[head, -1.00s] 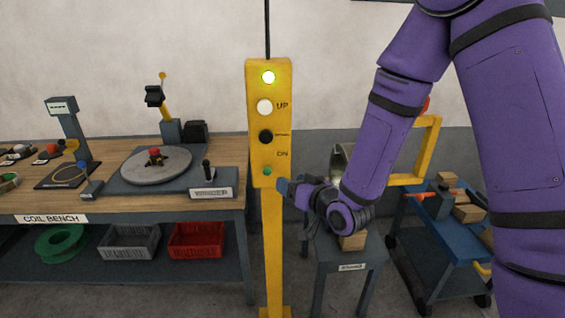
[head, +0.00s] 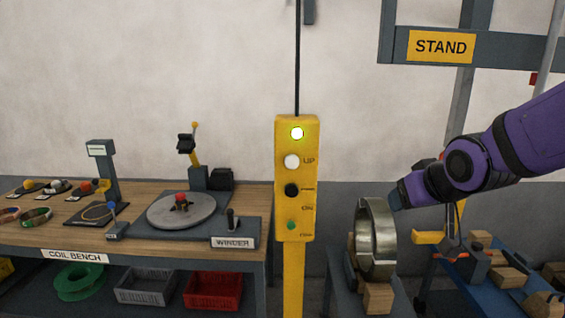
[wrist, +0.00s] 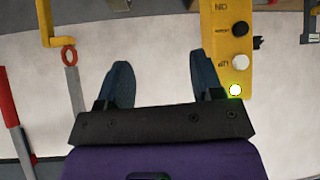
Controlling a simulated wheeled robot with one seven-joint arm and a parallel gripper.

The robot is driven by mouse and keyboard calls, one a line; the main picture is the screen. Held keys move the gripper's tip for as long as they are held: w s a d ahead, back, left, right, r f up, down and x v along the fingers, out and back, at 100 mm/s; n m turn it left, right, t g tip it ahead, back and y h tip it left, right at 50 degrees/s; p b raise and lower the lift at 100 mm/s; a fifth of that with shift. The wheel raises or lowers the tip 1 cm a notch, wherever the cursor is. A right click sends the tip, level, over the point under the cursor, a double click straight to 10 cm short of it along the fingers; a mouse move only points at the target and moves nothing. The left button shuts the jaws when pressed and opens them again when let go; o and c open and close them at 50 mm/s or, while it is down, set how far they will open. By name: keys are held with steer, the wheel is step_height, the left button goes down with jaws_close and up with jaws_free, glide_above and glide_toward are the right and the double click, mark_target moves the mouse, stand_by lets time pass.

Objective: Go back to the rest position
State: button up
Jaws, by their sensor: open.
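My gripper (wrist: 160,85) is open and empty in the wrist view, its two dark blue fingers apart with bare wall between them. In the head view, my gripper (head: 398,194) is at the right, beside the upper right of a metal ring (head: 377,238). It is right of the yellow control post (head: 297,262) and apart from it. The post's box carries a lit green-white lamp (head: 297,133), a white button (head: 292,161), a black button and a small green button. The post also shows in the wrist view (wrist: 228,45). The fingertips are hard to make out in the head view.
A coil bench (head: 75,257) with a winder turntable (head: 182,210) stands at the left. The ring stands upright between wooden blocks (head: 378,297). A blue cart (head: 497,296) with blocks is at lower right, under a STAND sign (head: 441,46).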

steer(key=s+d+r+m+g, duration=0.1)
steer(key=s+d+r+g, duration=0.1)
steer(key=s, duration=0.7)
steer(key=s+d+r+m+g+h, duration=0.1)
steer(key=s+d+r+g, duration=0.1)
steer(key=s, duration=0.7)
steer(key=shift+s+d+r, duration=0.4)
steer(key=shift+d+r, duration=0.45)
steer(key=shift+r, duration=0.05)
